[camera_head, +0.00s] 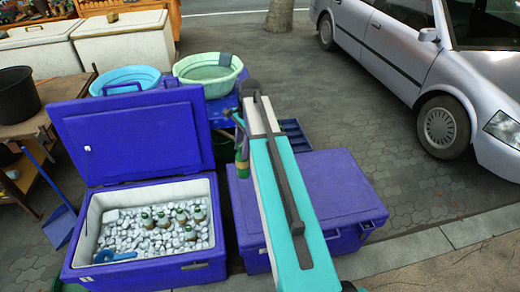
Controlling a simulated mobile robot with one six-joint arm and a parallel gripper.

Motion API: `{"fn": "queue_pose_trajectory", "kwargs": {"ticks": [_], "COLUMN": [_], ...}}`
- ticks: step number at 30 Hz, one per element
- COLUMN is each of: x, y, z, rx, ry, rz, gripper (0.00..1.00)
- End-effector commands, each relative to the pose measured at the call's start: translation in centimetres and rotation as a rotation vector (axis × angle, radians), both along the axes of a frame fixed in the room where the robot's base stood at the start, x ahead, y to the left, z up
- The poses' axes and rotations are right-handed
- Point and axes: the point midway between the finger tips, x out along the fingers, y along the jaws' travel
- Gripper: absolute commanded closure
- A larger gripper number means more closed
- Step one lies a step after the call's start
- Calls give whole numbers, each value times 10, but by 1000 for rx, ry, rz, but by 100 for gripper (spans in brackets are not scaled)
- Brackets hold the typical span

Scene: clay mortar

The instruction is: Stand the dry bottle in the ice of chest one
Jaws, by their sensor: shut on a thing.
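An open blue chest (152,278) stands at the lower left, its lid (132,135) raised and leaning back. White ice (120,232) fills it, and several bottles (163,221) with green caps stand in the ice toward the right. A blue scoop (113,256) lies at the ice's front left. My teal arm reaches away over a closed chest. My gripper (238,124), small and partly hidden by the arm, is shut on a green bottle (242,158). The bottle hangs roughly upright, behind and to the right of the open chest, apart from the ice.
A closed blue chest (343,192) stands right of the open one. Behind are a blue basin (125,77) and a pale green basin (208,84) of water with a grey cloth (225,59) on its rim. A silver car (400,62) is parked at right; paving between is clear.

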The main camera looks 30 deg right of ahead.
Motion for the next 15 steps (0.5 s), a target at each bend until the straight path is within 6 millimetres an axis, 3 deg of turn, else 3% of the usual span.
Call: {"fn": "queue_pose_trajectory", "kwargs": {"ticks": [1,15], "x": [4,15], "y": [15,133], "z": [4,38], "rx": [0,4], "ry": [-1,1], "rz": [45,430], "gripper": [87,87]}}
